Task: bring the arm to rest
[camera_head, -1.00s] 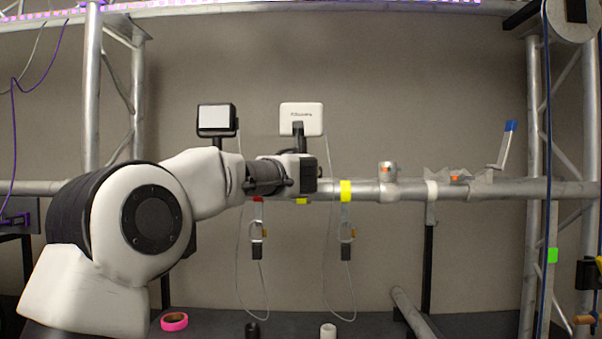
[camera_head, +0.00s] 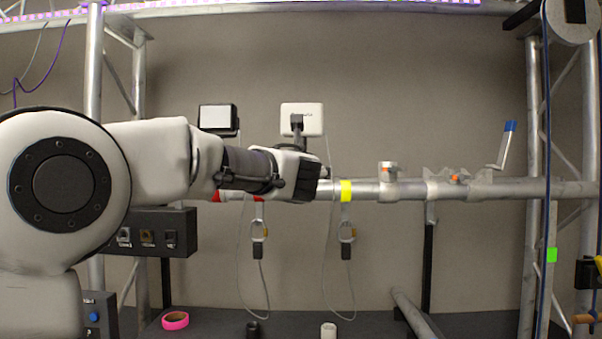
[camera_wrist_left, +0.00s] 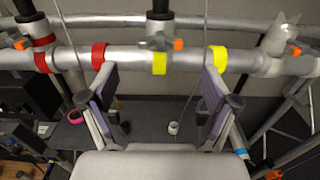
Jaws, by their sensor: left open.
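My left arm comes in from the left in the head view, and its gripper (camera_head: 322,178) is in front of the horizontal truss tube (camera_head: 370,190). In the left wrist view the two fingers of this gripper (camera_wrist_left: 158,100) stand wide apart with nothing between them. The tube (camera_wrist_left: 130,60) runs across just beyond the fingertips, with red and yellow tape bands on it. I cannot tell whether the fingers touch the tube. My right gripper is not in view.
A black lamp (camera_head: 218,118) and a white box (camera_head: 302,118) stand above the tube. Thin cables with clips (camera_head: 259,230) hang below it. A pink tape roll (camera_head: 175,321) and a white cup-like piece (camera_head: 328,331) are on the dark surface. The right upright carries a blue cable (camera_head: 546,150).

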